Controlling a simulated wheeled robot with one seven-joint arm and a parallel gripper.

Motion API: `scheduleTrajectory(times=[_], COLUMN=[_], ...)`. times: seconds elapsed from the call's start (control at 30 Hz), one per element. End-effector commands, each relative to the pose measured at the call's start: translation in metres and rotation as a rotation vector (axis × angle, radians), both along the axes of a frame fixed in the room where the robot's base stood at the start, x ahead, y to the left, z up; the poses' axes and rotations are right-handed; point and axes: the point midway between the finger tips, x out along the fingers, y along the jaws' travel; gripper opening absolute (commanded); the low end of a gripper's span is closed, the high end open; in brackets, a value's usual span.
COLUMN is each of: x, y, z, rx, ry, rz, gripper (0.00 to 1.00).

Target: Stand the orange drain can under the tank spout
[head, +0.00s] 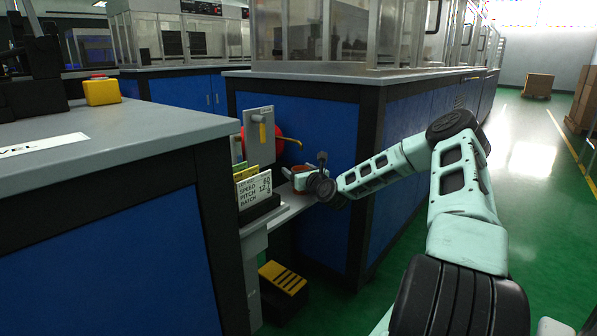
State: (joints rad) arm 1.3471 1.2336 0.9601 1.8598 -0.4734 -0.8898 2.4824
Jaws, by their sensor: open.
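An orange object (298,170), most likely the drain can, shows in small part on a narrow grey shelf (284,212) between two blue benches. My gripper (301,181) is open at this object, reaching in from the right. The wrist hides much of the object, and I cannot tell whether the fingers touch it or surround it. Above and to the left stands a grey panel (259,115) with a yellow handle (262,133) and a red round part (276,142) behind it. A thin yellow bar (288,139) sticks out right. I cannot clearly make out the tank spout.
A lettered card (257,185) stands in a dark holder on the shelf's near end, left of my gripper. A yellow-topped step (283,279) is on the floor below. A blue bench (110,250) fills the left foreground. The green floor at right is open.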

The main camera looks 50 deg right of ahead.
Motion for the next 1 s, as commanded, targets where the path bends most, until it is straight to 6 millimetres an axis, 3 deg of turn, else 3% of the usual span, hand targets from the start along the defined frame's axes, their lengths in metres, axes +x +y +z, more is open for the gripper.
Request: scheduleTrajectory(times=[0.13, 0.23, 0.7, 1.0], x=[-0.001, -0.013, -0.098, -0.114], y=[0.0, 0.003, 0.031, 0.037], z=[0.004, 0.003, 0.004, 0.002], rx=[0.0, 0.002, 0.003, 0.001], ry=[0.001, 0.003, 0.002, 0.0], rz=[0.0, -0.001, -0.002, -0.001], gripper=[0.72, 0.72, 0.72, 0.72])
